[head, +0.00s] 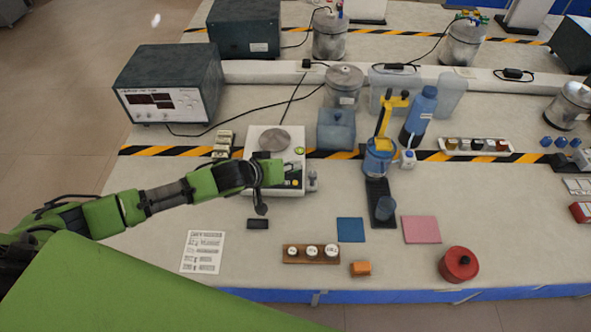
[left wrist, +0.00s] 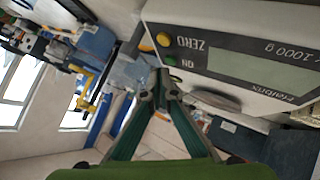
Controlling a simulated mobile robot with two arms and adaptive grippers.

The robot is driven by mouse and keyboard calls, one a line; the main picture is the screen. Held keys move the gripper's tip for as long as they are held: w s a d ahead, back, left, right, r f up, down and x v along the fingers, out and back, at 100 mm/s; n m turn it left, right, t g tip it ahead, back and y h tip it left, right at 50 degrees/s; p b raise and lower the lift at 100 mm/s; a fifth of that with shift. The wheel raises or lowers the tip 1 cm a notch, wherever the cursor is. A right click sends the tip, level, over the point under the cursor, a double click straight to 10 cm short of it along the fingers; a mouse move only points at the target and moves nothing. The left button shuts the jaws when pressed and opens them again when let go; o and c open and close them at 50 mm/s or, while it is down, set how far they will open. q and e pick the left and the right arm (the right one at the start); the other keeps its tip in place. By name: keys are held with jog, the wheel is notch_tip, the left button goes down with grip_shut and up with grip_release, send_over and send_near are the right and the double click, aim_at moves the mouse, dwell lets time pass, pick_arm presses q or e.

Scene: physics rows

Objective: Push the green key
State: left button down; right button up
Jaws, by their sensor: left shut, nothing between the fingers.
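The green key (left wrist: 171,61) is a small round button on the front panel of a white scale (left wrist: 228,14), beside the letters "ON". A yellow key marked "ZERO" (left wrist: 163,39) sits just beside it. The scale (head: 258,140) stands on the table in the head view, with a round metal pan on top. My left gripper (left wrist: 162,84) is shut and empty, its tips just below the green key in the left wrist picture; I cannot tell whether they touch it. My right gripper is not in view.
A black block (head: 258,224) and a printed sheet (head: 203,251) lie near my left gripper. A wooden rack with white-capped jars (head: 311,254) and a blue mat (head: 350,230) are nearer the front edge. A blue box (head: 336,130) stands right of the scale.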

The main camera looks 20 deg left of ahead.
pick_arm(q)
jog(key=shift+f, duration=0.15)
jog(key=shift+f, duration=0.3)
jog(key=shift+w+f, duration=0.1)
dwell(0.5)
jog(key=shift+r+p, duration=0.6)
jog(key=shift+p, duration=0.1)
jog(key=r+p, duration=0.2)
jog(key=s+r+p, duration=0.1)
jog(key=r+p, duration=0.2)
jog(key=p, duration=0.1)
jog(key=shift+s+d+r, duration=0.15)
jog(key=shift+s+r, duration=0.1)
jog(key=shift+r, duration=0.15)
